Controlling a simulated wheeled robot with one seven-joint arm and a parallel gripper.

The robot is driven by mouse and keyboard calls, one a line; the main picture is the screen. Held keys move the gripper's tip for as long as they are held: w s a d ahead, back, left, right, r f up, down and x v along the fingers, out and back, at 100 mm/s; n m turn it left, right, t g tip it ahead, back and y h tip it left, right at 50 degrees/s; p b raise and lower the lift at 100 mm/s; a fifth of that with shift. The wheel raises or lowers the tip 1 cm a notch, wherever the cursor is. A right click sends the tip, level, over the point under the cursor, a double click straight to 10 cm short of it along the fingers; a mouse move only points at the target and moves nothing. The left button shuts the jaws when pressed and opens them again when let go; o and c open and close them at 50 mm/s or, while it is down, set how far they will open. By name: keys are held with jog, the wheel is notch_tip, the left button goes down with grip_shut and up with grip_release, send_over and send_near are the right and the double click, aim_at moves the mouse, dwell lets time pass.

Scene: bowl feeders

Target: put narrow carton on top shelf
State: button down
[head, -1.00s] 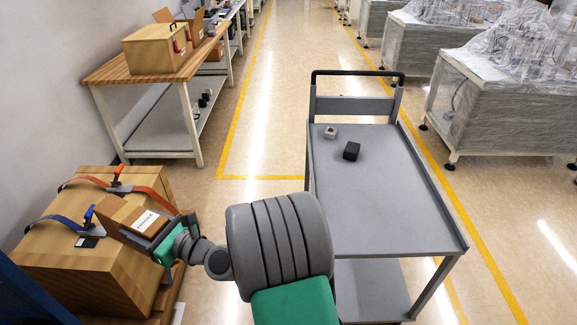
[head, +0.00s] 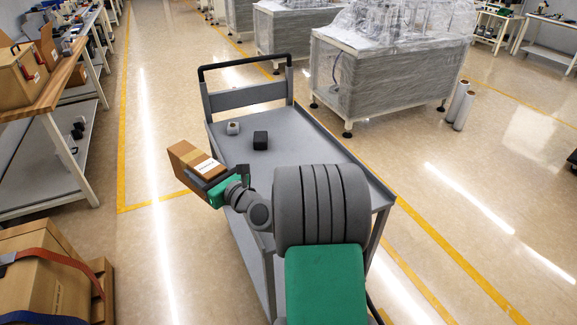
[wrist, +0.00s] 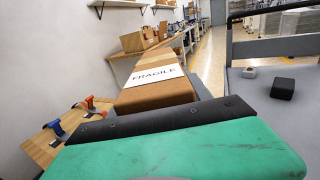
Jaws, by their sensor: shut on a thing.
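The narrow carton (head: 193,163) is a brown box with a white label. In the wrist view the carton (wrist: 155,92) shows its label reading FRAGILE. My gripper (head: 215,180) is shut on it and holds it in the air, left of the grey cart. The grey cart's top shelf (head: 300,155) carries a small grey block (head: 233,128) and a black block (head: 260,140) toward its handle end. The carton is outside the shelf's left edge. My arm hides part of the shelf's near end.
A large strapped box (head: 45,275) stands at the lower left. A wooden-topped bench (head: 45,100) with boxes is at the upper left. Wrapped machines (head: 385,75) stand behind the cart. Much of the cart top's middle is bare.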

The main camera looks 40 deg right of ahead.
jog(key=w+d+f+m+h+b, duration=0.15)
jog(key=d+h+b, duration=0.3)
jog(key=d, duration=0.75)
jog(key=w+d+m+h+b, duration=0.3)
jog(key=d+b, duration=0.2)
jog(key=d, duration=0.8)
jog(key=s+f+b, duration=0.2)
jog(key=s+f, duration=0.2)
jog(key=s+f+b, duration=0.3)
jog(key=s+f, duration=0.1)
jog(key=s, duration=0.1)
jog(key=s+f+b, duration=0.3)
jog(key=s+f, duration=0.2)
jog(key=shift+s+a+f, duration=0.1)
jog(key=shift+s+a, duration=0.1)
jog(key=shift+s, duration=0.05)
jog(key=shift+c, duration=2.4)
grip_release()
